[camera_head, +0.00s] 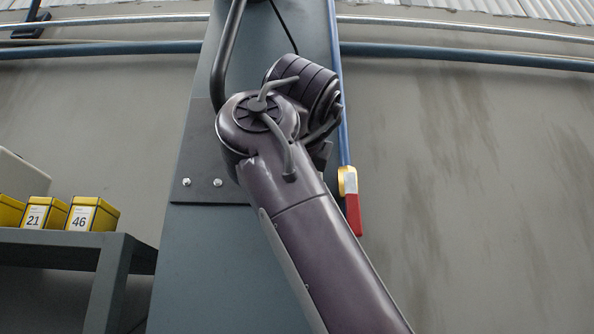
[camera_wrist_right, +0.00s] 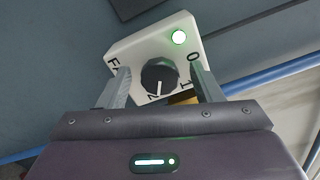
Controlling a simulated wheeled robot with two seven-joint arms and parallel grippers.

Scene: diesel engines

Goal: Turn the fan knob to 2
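In the right wrist view, a white control box (camera_wrist_right: 135,55) carries a round dark knob (camera_wrist_right: 159,74). Its labels 0, 1 and 2 run around the knob's right and lower edge, with part of a word at the left. The knob's white mark points down towards the 2. A round green light (camera_wrist_right: 179,37) glows on the box. My right gripper (camera_wrist_right: 162,82) is open, with one finger on each side of the knob and visible gaps between. The box and knob are not visible in the head view. My left gripper is out of view.
In the head view, a dark purple arm (camera_head: 325,250) crosses in front of a blue-grey column (camera_head: 215,270). A pipe with a red and yellow handle (camera_head: 350,200) runs beside it. A shelf (camera_head: 110,255) with yellow numbered boxes (camera_head: 92,214) stands at the left.

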